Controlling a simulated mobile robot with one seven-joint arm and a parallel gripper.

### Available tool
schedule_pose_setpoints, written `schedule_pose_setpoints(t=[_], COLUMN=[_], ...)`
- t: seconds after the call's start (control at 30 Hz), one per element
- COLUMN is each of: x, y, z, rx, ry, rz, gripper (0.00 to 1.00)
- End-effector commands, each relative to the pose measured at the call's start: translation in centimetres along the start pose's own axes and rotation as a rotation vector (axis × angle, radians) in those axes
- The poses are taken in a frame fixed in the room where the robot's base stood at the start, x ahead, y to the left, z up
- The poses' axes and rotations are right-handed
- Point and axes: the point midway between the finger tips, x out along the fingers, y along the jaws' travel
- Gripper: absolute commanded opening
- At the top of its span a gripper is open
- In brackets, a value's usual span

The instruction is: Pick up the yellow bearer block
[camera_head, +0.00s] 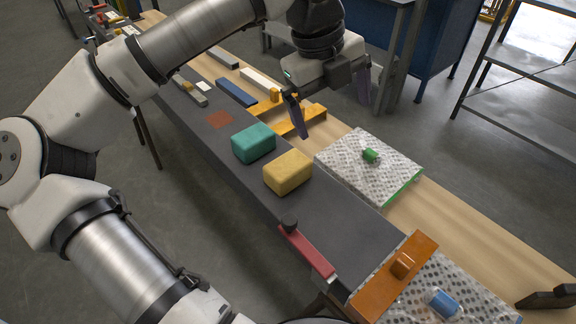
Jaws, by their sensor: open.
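The yellow bearer block (288,172) sits on the dark strip along the table, just in front of and right of a teal block (254,143). A small gap seems to lie between the two blocks. My gripper (334,116) is above the table, up and to the right of the yellow block. Its two fingers are spread wide apart, with nothing held between them. The near finger hangs beside an orange bracket; whether it touches the bracket cannot be told.
The orange bracket (290,117) lies behind the teal block. A bubble-wrapped panel (342,174) with a green knob lies to the right. A red bar (308,252) with a black knob and an orange bar (394,278) are nearer. The dark strip right of the yellow block is clear.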

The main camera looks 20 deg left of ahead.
Motion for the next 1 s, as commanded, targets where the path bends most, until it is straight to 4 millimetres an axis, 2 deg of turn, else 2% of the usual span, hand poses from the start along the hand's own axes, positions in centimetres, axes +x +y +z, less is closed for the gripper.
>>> schedule_pose_setpoints(t=[0.03, 0.1, 0.23, 0.37, 0.6, 0.7, 1.0], x=[0.1, 0.2, 0.3, 1.7, 6.2, 7.5, 9.8], y=[1.6, 3.4, 5.3, 6.0, 7.0, 7.4, 8.1], z=[1.5, 2.9, 4.2, 4.5, 4.8, 5.0, 5.5], rx=[-0.079, -0.164, -0.249, -0.262, -0.258, -0.257, -0.256], ry=[-0.038, -0.076, -0.114, -0.118, -0.115, -0.116, -0.114], rz=[0.075, 0.153, 0.229, 0.243, 0.238, 0.236, 0.235], gripper=[1.0, 1.0, 1.0, 1.0, 1.0, 1.0, 1.0])
